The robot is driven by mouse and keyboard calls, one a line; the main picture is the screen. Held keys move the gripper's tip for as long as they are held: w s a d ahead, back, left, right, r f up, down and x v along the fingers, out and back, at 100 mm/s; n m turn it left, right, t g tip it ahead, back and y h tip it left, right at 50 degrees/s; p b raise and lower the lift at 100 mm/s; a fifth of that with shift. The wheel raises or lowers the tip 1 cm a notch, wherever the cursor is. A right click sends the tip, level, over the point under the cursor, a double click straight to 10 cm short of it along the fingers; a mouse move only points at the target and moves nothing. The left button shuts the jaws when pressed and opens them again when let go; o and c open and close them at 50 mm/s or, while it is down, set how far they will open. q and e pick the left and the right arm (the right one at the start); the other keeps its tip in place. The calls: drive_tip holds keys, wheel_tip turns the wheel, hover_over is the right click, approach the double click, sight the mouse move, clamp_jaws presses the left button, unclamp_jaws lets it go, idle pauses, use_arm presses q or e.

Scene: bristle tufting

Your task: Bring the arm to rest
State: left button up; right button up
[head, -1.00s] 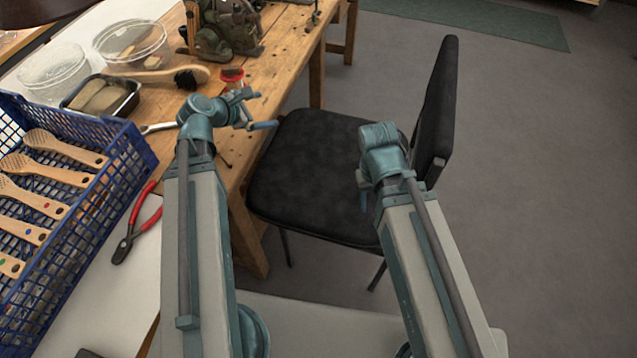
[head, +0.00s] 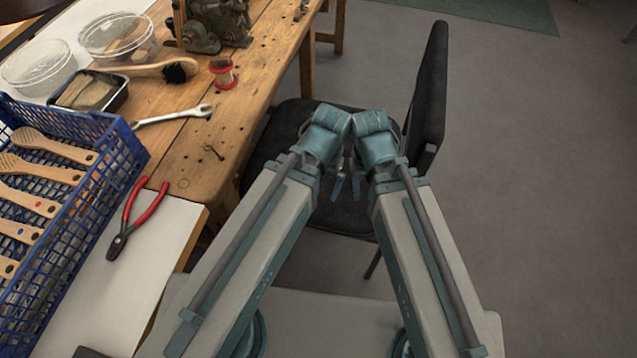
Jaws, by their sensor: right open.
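My right arm comes in from the bottom right, and its wrist bends down over the black chair. My right gripper (head: 347,187) is open, pointing down in front of the chair seat, with no object seen between its fingers. My left arm comes in from the bottom left and its wrist now sits close beside the right wrist; I cannot tell whether they touch. My left gripper is mostly hidden behind the wrists, so its jaws cannot be made out.
The black chair (head: 430,95) stands behind my wrists. The wooden bench (head: 245,110) at left holds a wrench (head: 172,117), a dark-bristled brush (head: 150,70) and a red spool (head: 223,73). Red pliers (head: 137,215) lie beside a blue crate (head: 125,150) of wooden brush bodies (head: 50,146). Floor at right is clear.

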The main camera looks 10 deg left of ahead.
wheel_tip(320, 180, up, 14)
drive_tip(key=p, duration=1.4)
